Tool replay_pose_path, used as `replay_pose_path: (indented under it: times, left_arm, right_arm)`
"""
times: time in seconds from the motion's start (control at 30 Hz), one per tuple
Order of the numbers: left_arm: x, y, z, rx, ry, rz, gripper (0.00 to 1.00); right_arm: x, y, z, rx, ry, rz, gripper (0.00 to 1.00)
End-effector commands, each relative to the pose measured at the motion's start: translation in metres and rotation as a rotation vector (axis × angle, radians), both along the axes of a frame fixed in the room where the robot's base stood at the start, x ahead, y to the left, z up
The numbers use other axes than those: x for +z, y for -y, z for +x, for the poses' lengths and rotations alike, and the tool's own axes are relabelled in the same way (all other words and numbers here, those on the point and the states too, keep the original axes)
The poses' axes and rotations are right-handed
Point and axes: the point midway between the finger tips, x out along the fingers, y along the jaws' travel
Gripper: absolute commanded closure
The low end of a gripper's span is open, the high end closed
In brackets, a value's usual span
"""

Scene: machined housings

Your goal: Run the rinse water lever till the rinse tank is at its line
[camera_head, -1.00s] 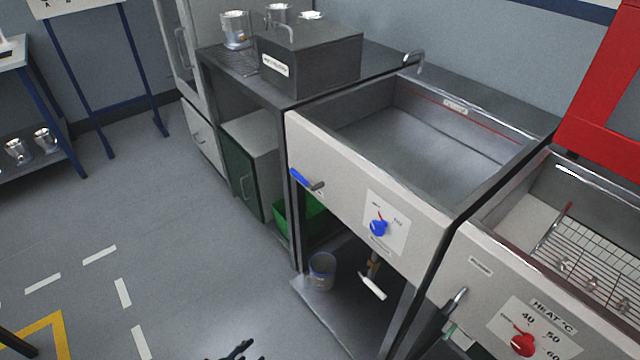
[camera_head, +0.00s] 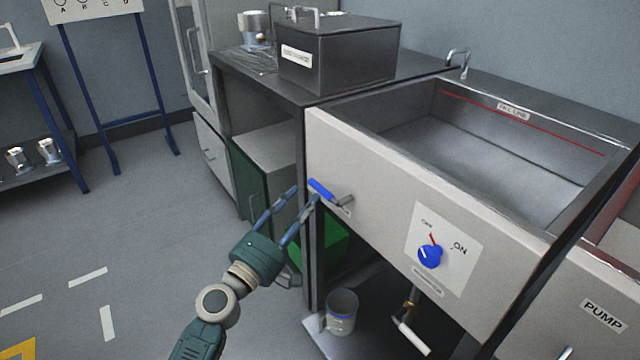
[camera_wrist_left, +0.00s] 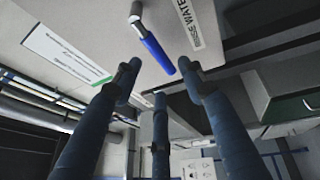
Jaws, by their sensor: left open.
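The rinse water lever (camera_head: 321,189) has a blue grip and sticks out of the tank's pale front panel at the left. In the left wrist view the lever (camera_wrist_left: 155,52) is beside a label reading "RINSE WATER". My left gripper (camera_head: 304,194) is open, its fingertips close to the lever's blue grip. In the left wrist view its three fingers (camera_wrist_left: 160,80) are spread, with the lever just beyond them and nothing held. The rinse tank (camera_head: 480,130) has a red line along its inner back wall; I cannot make out a water level. My right gripper is not in view.
A blue knob (camera_head: 430,257) with OFF and ON marks is on the tank's front. A dark box (camera_head: 338,55) sits on the counter at the left. The floor at the left is mostly clear.

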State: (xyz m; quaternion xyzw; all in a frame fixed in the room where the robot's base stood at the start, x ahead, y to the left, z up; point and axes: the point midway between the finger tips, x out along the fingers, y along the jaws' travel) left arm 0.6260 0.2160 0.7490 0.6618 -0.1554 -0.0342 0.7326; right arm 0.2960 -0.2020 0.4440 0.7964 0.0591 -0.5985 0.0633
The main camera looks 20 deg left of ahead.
Motion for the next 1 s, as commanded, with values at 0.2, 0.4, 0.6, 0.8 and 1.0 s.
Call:
replay_pose_path:
  times: [0.2,0.4,0.6,0.8,1.0]
  left_arm:
    - [0.01,0.011,0.041,0.0,0.001,0.0,0.59]
    - [0.012,0.017,0.063,0.001,-0.001,0.0,0.59]
    - [0.012,0.019,0.068,0.001,-0.002,0.001,0.59]
    - [0.012,0.019,0.068,0.001,-0.002,0.001,0.65]
    - [0.012,0.018,0.068,0.0,-0.002,0.001,1.0]
  right_arm:
    - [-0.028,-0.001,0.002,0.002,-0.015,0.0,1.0]
    - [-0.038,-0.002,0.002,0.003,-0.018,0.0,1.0]
    - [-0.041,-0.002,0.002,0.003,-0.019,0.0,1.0]
    - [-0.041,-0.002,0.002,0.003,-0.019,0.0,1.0]
    - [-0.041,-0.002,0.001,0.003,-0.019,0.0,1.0]
